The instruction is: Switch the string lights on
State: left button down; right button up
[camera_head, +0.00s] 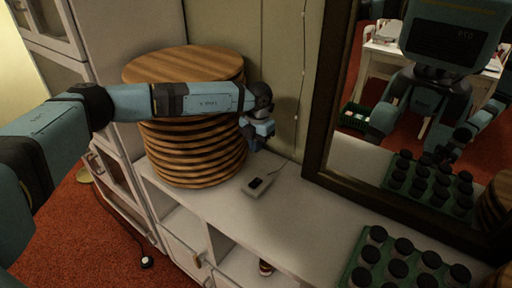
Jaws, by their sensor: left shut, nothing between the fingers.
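A small pale switch box (257,187) with a dark rocker on top lies on the light counter, right of a stack of round wooden boards. A thin cord runs from it up the wall to the string lights (300,70), which hang beside the mirror; their small bulbs show as faint pale dots. My left gripper (252,148) is shut and empty, just above and behind the switch box, apart from it in the picture. My left arm crosses in front of the wooden stack. My right gripper does not show directly.
The tall stack of wooden boards (195,165) stands close left of the gripper. A dark-framed mirror (318,120) leans at the right, reflecting me and a table. A green crate (345,272) of dark-lidded jars stands at the front right. The counter (305,215) between is clear.

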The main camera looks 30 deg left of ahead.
aim_at(252, 185)
pick_arm(q)
jog(key=m, duration=1.8)
jog(key=shift+r+g+p, duration=0.15)
jog(key=shift+g+p, duration=0.2)
jog(key=shift+g, duration=0.05)
jog(key=f, duration=0.4)
jog(key=s+f, duration=0.1)
jog(key=f, duration=0.4)
jog(key=f+p, duration=0.1)
jog(key=f, duration=0.4)
jog(key=shift+s+a, duration=0.2)
jog(key=shift+s, duration=0.1)
